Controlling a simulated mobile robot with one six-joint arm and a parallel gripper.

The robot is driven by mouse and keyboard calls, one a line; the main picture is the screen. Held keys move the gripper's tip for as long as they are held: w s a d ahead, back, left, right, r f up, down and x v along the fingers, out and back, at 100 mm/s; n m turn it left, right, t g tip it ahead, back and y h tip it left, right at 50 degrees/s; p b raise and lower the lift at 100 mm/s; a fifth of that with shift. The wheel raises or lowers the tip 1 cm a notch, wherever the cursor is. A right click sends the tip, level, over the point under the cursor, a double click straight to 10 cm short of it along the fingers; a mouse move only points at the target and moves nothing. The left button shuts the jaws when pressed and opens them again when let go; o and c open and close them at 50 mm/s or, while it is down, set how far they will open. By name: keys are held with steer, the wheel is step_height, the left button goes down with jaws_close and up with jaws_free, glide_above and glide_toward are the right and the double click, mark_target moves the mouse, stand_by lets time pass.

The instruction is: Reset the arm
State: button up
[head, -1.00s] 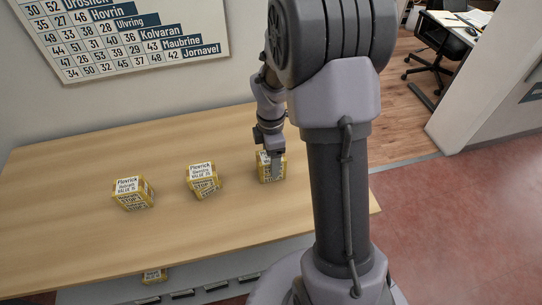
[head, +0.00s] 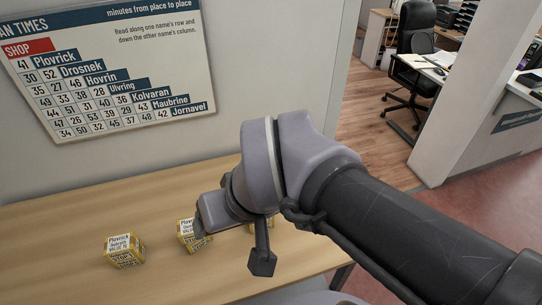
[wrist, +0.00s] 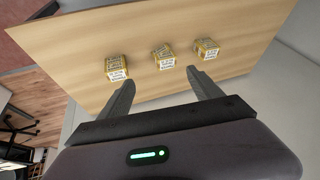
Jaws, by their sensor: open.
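My gripper (wrist: 160,82) is open in the wrist view, with nothing between its two fingers. It is raised clear of three yellow-and-white parcels standing on the wooden counter (head: 60,240). In the head view the left parcel (head: 124,251) is in full view. The middle parcel (head: 186,236) is partly covered by my arm, and the right parcel (head: 252,228) is mostly hidden behind it. All three show in a spaced row beyond the fingertips in the wrist view: one on the left (wrist: 117,67), one in the middle (wrist: 163,57), one on the right (wrist: 203,48).
A times chart (head: 120,70) hangs on the wall behind the counter. A black office chair (head: 412,75) and a desk stand in the room at the back right, past a white partition (head: 465,110). The counter left of the parcels is clear.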

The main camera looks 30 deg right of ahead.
steer(key=s+m, duration=0.1)
steer(key=s+a+m, duration=0.1)
steer(key=shift+a+m+t+y, duration=0.2)
steer(key=shift+m+t+y, duration=0.1)
step_height(320, 180, down, 9)
steer(key=b, duration=0.8)
steer(key=shift+b, duration=0.4)
steer(key=shift+r, duration=0.1)
